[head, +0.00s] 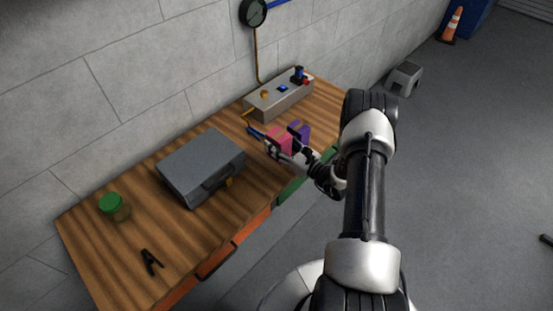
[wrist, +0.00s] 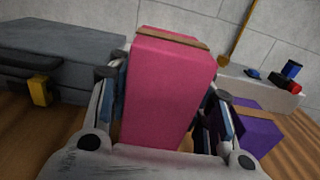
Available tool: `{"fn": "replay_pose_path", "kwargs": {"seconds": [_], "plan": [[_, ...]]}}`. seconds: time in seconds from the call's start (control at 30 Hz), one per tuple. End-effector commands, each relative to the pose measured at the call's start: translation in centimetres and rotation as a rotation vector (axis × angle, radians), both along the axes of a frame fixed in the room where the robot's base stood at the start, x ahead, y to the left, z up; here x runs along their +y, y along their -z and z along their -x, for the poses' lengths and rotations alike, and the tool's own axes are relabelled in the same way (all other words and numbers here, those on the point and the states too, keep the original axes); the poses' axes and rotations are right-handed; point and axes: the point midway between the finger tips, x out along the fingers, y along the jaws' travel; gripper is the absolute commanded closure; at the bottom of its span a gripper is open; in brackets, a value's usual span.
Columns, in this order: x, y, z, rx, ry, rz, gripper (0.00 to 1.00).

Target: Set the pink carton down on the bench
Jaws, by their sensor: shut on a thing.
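The pink carton (wrist: 165,90) is a box with a tan band over its top. It stands between the two fingers of my gripper (wrist: 165,105) in the wrist view, upright and slightly tilted in the picture. My gripper is shut on it. In the head view the pink carton (head: 278,143) shows at my gripper (head: 277,148), over the right part of the wooden bench (head: 135,240). I cannot tell whether its underside touches the bench; the fingers and palm hide its lower part.
A purple box (head: 300,132) stands close to the right of the carton. A grey case (head: 200,165) lies to the left. A control box (head: 280,98) with buttons is behind by the wall. A green-lidded jar (head: 112,205) and a black clamp (head: 151,262) are at the left, with bare bench between.

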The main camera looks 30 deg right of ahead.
Motion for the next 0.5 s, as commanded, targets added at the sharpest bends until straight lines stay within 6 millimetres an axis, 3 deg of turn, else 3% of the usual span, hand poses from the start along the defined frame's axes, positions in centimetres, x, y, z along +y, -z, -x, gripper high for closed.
{"fn": "replay_pose_path", "kwargs": {"seconds": [0.1,0.33,0.5], "plan": [[0.0,1.9,0.0,-0.001,0.0,0.001,0.81],[0.0,3.5,0.0,-0.001,0.0,0.001,0.81],[0.0,6.2,0.0,-0.001,0.0,0.001,0.81]]}}
